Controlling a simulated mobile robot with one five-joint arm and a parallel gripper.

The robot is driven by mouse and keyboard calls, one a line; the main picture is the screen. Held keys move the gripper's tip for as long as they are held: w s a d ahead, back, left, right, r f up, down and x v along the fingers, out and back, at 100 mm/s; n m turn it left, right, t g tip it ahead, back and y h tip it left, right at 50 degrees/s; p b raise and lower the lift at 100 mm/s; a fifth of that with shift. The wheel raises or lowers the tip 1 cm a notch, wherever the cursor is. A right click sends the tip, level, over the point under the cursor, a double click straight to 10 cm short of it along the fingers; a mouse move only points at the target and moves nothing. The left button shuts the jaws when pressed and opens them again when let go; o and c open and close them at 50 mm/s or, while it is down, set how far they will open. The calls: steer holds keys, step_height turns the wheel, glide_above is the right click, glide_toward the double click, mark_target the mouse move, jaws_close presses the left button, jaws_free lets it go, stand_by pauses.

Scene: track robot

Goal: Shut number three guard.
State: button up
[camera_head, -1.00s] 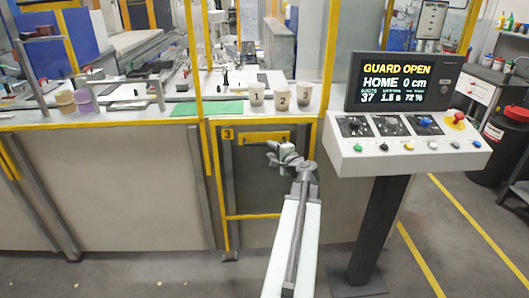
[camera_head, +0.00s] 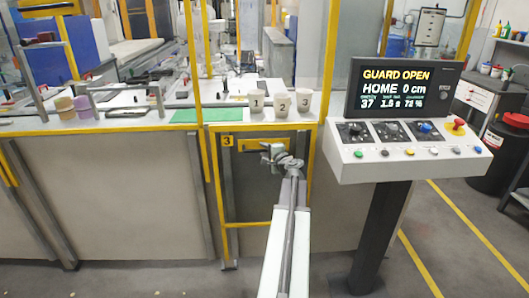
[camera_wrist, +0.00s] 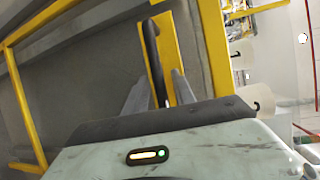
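The number three guard (camera_head: 248,195) is a dark panel in a yellow frame, set low on the bench front, with a "3" label at its top left corner. A yellow plate (camera_head: 245,142) near its top carries a dark handle, which shows as a black bar (camera_wrist: 152,50) in the wrist view. My gripper (camera_head: 268,153) is in front of the plate, right of its middle. In the wrist view its two grey fingers (camera_wrist: 160,90) stand apart, with the bar's near end between them. I cannot tell whether they touch it. The console screen (camera_head: 404,88) reads "GUARD OPEN".
The control console (camera_head: 405,160) stands close on the right on a dark post. Grey floor lies in front.

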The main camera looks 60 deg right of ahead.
jaws_close()
stand_by(1.2)
